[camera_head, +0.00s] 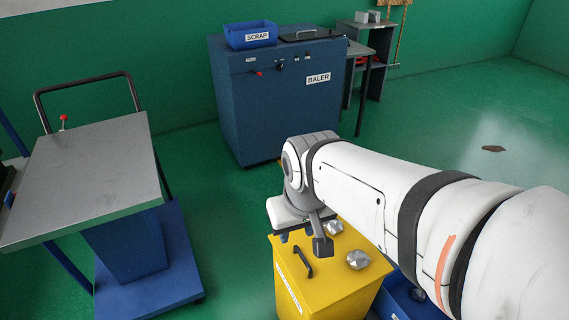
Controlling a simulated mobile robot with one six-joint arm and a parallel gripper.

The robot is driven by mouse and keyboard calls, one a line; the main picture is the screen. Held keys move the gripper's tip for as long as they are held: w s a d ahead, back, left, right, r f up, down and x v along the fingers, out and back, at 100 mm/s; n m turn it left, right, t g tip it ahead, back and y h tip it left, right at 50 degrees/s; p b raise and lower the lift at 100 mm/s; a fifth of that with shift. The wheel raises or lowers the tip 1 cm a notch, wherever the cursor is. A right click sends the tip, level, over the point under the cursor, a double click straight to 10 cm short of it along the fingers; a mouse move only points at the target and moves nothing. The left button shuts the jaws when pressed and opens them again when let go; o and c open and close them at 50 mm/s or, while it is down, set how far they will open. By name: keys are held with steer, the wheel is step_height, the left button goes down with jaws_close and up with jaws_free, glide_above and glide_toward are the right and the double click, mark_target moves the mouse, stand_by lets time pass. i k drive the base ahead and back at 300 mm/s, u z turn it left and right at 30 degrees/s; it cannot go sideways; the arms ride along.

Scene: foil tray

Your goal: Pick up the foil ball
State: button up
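Two crumpled silver foil balls lie on top of a yellow cabinet: one foil ball (358,260) near its right side, the other foil ball (334,227) farther back, close to my arm. I cannot tell which one the task means. My gripper (321,247) hangs over the cabinet top, to the left of both balls. One dark fingertip shows clearly; the other finger is not clearly visible, so its opening cannot be judged. No ball is seen between the fingers.
The yellow cabinet (292,275) has a black handle on its top. A blue baler (290,110) with a blue scrap bin (250,34) stands behind. A grey-topped cart (85,170) is at left. A blue bin (405,300) is partly hidden by my arm. Green floor lies open at right.

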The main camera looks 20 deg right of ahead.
mark_target(333, 226)
steer(key=u, duration=0.15)
steer(key=k, duration=1.05)
steer(key=z, duration=0.55)
steer(key=i, duration=1)
steer(key=z, duration=0.05)
